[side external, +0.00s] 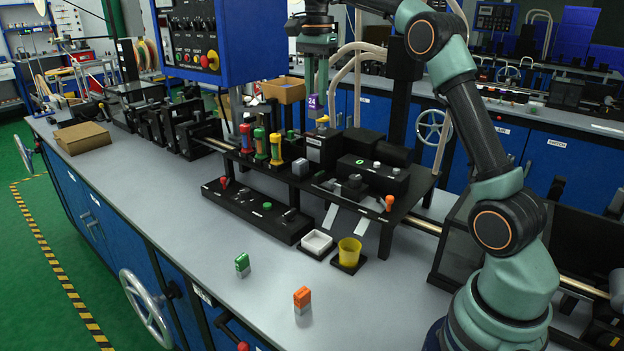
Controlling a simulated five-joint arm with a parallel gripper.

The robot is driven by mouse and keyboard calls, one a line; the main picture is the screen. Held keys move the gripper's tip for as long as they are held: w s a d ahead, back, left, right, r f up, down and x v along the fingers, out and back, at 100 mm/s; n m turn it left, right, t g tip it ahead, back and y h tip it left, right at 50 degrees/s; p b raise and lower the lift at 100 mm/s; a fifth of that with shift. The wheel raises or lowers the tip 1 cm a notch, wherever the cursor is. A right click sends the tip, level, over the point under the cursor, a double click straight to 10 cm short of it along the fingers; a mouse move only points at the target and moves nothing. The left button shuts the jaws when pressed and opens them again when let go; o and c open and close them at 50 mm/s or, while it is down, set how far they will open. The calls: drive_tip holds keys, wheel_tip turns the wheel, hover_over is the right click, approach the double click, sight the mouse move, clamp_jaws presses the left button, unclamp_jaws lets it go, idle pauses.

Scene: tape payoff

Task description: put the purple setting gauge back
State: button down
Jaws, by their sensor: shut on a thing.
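The purple setting gauge (314,101), marked 24, is held upright between the fingers of my gripper (316,90). My gripper points down and is shut on its upper part. The gauge is in the air above the back of the black machine platform (290,165), near a small block with a yellow top (322,121). I cannot tell how far it is above what lies below. A green gauge (242,262) and an orange gauge (302,296), both with pale lower ends, stand apart on the grey bench (190,235) at the front.
Red, green and yellow-topped posts (261,145) stand left of the gauge. A blue control panel (190,40) hangs at the upper left. A white tray (317,242) and a yellow cup (349,251) sit before the platform. A cardboard box (283,90) is behind. The bench front is mostly clear.

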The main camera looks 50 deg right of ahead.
drive_tip(key=s+a+f, duration=0.4)
drive_tip(key=a+f, duration=0.1)
drive_tip(key=a, duration=0.7)
drive_tip(key=s+a+f, duration=0.3)
drive_tip(key=a+f, duration=0.2)
drive_tip(key=a, duration=0.6)
drive_tip(key=f, duration=2)
drive_tip(key=shift+s+a, duration=0.1)
drive_tip(key=shift+s, duration=0.15)
drive_tip(key=shift+f, duration=0.15)
drive_tip(key=c, duration=0.7)
unclamp_jaws()
